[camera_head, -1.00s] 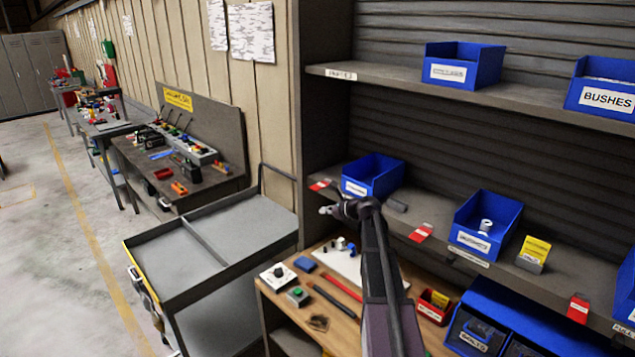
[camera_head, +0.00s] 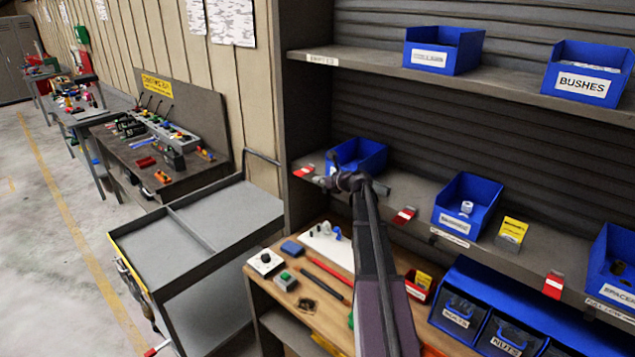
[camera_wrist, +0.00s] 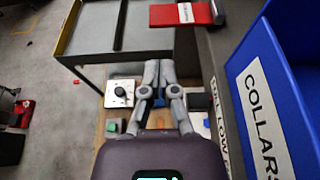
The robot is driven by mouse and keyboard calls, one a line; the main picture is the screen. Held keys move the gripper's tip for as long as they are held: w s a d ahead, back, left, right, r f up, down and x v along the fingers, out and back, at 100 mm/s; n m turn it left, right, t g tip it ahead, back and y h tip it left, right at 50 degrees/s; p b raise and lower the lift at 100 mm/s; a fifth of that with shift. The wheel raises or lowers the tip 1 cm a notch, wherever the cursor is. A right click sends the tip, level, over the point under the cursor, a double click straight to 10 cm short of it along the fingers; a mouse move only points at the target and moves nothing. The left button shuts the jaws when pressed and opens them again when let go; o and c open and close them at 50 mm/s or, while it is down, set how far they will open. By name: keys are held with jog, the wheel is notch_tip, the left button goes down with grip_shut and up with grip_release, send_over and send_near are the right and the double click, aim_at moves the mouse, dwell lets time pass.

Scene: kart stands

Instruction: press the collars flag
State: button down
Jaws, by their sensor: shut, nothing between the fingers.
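The collars flag (camera_head: 304,170) is a small red flag with a white patch on the front edge of the lower shelf, left of a blue bin (camera_head: 359,154). In the wrist view the red flag (camera_wrist: 185,14) shows at the top, and the bin beside it reads COLLARS (camera_wrist: 262,125). My gripper (camera_head: 323,182) is shut and empty, in front of the shelf edge, just below and right of the flag in the head view. In the wrist view my fingertips (camera_wrist: 158,66) appear below the flag, apart from it. The bin's label is partly hidden by my wrist in the head view.
Other red flags (camera_head: 404,215) (camera_head: 553,285) and a yellow card (camera_head: 511,233) stand along the shelf edge. A workbench (camera_head: 318,290) with small controls lies below. A grey cart (camera_head: 228,208) stands to the left.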

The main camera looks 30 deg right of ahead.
aim_at(305, 170)
jog(key=b+x, duration=0.2)
jog(key=x, duration=0.6)
jog(key=shift+w+f+b, duration=0.1)
jog(key=shift+w+b, duration=0.1)
jog(key=shift+b, duration=0.1)
jog(key=shift+d, duration=0.1)
